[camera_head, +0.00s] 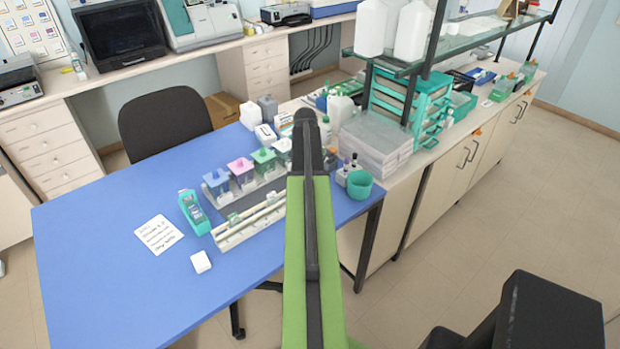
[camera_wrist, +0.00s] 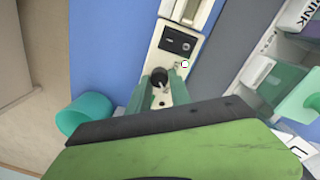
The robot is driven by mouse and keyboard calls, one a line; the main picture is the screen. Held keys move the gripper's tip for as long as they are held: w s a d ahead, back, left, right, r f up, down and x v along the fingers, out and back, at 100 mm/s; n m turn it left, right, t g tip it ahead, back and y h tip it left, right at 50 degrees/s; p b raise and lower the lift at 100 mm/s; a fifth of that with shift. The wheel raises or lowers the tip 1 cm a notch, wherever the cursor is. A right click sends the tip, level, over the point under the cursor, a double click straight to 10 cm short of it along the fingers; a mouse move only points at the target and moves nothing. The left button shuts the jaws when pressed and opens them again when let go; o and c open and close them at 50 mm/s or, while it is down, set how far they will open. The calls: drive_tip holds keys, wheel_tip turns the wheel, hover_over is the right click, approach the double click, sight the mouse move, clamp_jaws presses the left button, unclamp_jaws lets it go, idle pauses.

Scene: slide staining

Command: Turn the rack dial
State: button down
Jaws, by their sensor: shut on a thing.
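The rack is a long cream rail (camera_head: 240,231) on the blue table in the head view, running toward the right behind my arm. In the wrist view, the end of the rack (camera_wrist: 180,28) shows a dark panel and a black round dial (camera_wrist: 158,75) with a pale pointer-like mark. My gripper (camera_wrist: 160,88) has one greenish finger on each side of the dial and is shut on it. The black and green arm covers the lower part of this view. In the head view, my arm hides the dial and the gripper tips.
Staining jars with coloured lids (camera_head: 241,170) stand behind the rack. A teal cup (camera_head: 360,184) stands close to the dial end, also seen in the wrist view (camera_wrist: 86,115). A teal timer (camera_head: 194,212) and a note (camera_head: 158,234) lie left. The table's front left is clear.

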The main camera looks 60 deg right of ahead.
drive_tip(key=n, duration=0.4)
drive_tip(key=shift+s+a+n, duration=0.15)
drive_tip(key=shift+n, duration=0.25)
drive_tip(key=n, duration=0.9)
drive_tip(key=shift+a+n, duration=0.1)
drive_tip(key=shift+n, duration=0.3)
drive_tip(key=shift+n+t, duration=0.3)
drive_tip(key=shift+n, duration=2)
drive_tip(key=c, duration=1.2)
unclamp_jaws()
drive_tip(key=shift+r, duration=0.1)
